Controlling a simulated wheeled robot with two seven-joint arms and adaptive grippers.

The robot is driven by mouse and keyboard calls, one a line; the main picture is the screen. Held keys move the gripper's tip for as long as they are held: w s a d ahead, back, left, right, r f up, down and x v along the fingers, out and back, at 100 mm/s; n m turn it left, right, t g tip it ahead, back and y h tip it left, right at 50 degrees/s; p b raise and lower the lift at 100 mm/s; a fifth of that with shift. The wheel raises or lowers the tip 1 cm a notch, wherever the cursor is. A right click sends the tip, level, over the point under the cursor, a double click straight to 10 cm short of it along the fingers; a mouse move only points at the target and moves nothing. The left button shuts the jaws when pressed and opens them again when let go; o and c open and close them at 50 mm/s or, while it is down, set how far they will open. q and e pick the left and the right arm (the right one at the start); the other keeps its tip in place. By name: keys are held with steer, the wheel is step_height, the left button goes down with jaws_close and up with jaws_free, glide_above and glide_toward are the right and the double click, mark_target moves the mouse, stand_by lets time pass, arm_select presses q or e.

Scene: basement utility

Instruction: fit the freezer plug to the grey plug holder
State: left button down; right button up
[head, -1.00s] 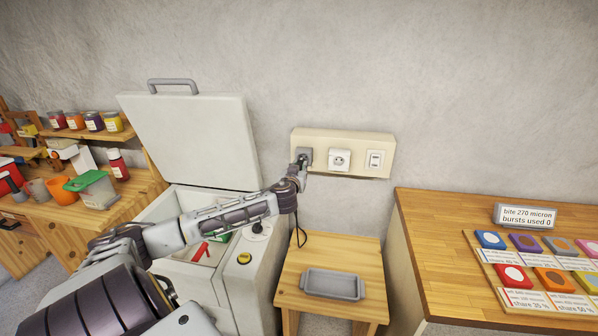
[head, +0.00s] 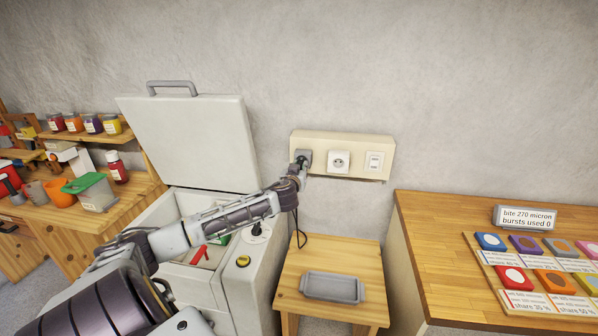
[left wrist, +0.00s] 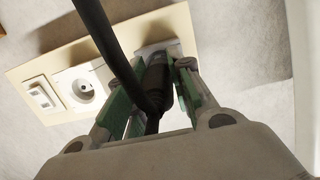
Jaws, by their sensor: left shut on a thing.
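The freezer plug (left wrist: 155,80) is black, with a black cable running back past the camera in the left wrist view. My left gripper (head: 302,165) is shut on it, with green-padded fingers on both sides. The grey plug holder (head: 306,154) is the square grey fitting at the left end of the cream wall panel (head: 347,143). The plug points at the holder and its front end appears to be at the holder's face. The fingers and plug hide the contact, so I cannot tell how deep it sits. My right gripper is not in view.
A white socket (head: 339,161) and a switch (head: 375,161) share the panel. Below stands a wooden stool (head: 345,255) with a grey tray (head: 333,288). The open white chest freezer (head: 190,140) is left. A wooden counter (head: 440,240) with coloured samples is right.

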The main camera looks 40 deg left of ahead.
arm_select(q)
steer(key=shift+x, duration=1.05)
steer(key=c, duration=1.2)
jaws_free()
steer(key=shift+r, duration=0.15)
steer(key=shift+o, duration=0.2)
steer(key=shift+s, duration=0.1)
steer(key=shift+s+d, duration=0.1)
steer(key=shift+v, duration=1.7)
steer(key=v, duration=0.8)
